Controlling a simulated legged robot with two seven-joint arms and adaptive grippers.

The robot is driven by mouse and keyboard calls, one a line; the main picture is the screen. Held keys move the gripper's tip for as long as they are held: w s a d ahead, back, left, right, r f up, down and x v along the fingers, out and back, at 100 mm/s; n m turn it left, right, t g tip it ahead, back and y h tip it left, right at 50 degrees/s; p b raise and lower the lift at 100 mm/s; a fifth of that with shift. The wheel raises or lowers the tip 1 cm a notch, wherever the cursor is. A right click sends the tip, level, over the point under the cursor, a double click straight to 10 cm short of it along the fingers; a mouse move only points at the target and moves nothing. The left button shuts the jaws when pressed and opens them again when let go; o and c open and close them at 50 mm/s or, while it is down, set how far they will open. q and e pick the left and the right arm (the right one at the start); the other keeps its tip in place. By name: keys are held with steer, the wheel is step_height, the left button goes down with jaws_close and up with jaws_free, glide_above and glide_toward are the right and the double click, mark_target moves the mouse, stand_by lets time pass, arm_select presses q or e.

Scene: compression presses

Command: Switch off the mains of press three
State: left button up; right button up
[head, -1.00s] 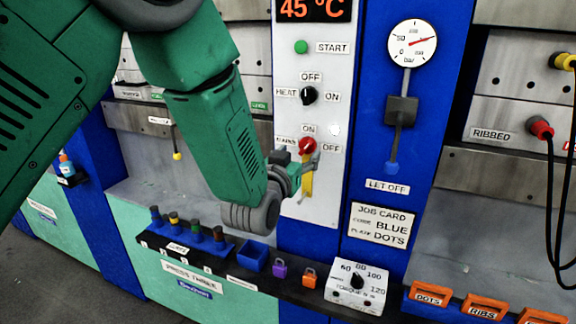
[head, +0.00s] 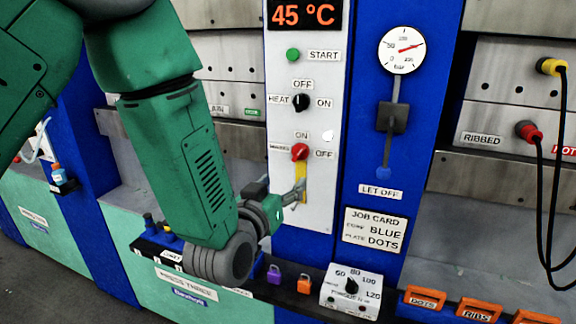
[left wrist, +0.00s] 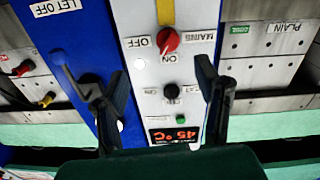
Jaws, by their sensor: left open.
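The press three mains switch is a red knob (head: 299,152) on the white control panel (head: 315,205), with ON above it and OFF to its right. The knob also shows upside down in the left wrist view (left wrist: 167,41), and I cannot tell its exact setting. A yellow strip (head: 301,178) runs down the panel below it. My left gripper (head: 295,193) is open, in front of the panel and a little below the knob. In the left wrist view its open fingers (left wrist: 150,72) show with the panel beyond them and nothing between them. My right gripper is not in view.
Above the mains knob are a black heat knob (head: 301,102) and a green start button (head: 293,55). To the right are a let-off lever (head: 389,118) and a job card (head: 374,229). A purple padlock (head: 274,275), an orange padlock (head: 304,284) and a torque box (head: 350,291) stand on the ledge below.

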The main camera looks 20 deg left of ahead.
mark_target(298, 156)
arm_select(q)
steer(key=w+n+p, duration=0.1)
steer(key=w+n, duration=0.2)
steer(key=w+n+p, duration=0.2)
steer(key=w+n, duration=0.2)
steer(key=w+r+n+p, duration=0.1)
steer(key=w+n, duration=0.2)
steer(key=w, duration=0.1)
steer(key=shift+w+a, duration=0.15)
steer(key=shift+a, duration=0.2)
steer(key=shift+w+a+f, duration=0.1)
steer(key=shift+w, duration=0.55)
steer(key=shift+d, duration=0.25)
steer(key=c, duration=1.2)
